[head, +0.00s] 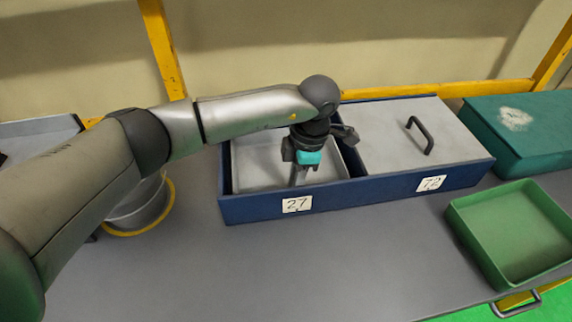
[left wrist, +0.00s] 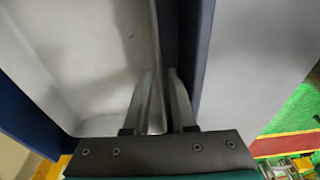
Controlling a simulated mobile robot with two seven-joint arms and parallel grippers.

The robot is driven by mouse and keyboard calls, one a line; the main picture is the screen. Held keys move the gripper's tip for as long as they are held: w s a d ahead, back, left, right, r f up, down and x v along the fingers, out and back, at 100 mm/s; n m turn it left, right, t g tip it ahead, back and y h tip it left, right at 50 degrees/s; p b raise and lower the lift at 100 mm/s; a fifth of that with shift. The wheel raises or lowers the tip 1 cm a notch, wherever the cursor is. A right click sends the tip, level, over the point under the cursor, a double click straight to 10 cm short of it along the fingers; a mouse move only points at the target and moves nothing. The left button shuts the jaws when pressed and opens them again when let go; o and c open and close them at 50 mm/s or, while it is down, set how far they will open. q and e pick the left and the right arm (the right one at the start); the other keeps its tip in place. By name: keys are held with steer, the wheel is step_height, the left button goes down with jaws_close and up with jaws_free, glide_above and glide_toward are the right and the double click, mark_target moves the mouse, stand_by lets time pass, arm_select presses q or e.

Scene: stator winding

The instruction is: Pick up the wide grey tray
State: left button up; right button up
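The wide grey tray (head: 262,155) sits inside the left compartment of a blue box, behind the label 27. Its inside looks empty in the head view, though my gripper hides part of it. My left gripper (head: 298,177) points down at the tray's front wall. In the left wrist view, the fingers of the left gripper (left wrist: 160,85) stand apart, one on each side of the tray's wall (left wrist: 154,55). A dark gap shows between the wall and the right-hand finger. My right gripper is not in view.
The blue box (head: 352,203) has a grey lid (head: 385,150) with a black handle over its right compartment, labelled 72. A teal box (head: 530,140) and an open green tray (head: 520,245) are at the right. The grey table (head: 300,270) is clear in front.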

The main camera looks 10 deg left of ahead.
arm_select(q)
steer(key=shift+a+f, duration=0.1)
steer(key=shift+f, duration=0.75)
jaws_close()
steer(key=shift+s, duration=0.1)
stand_by(0.6)
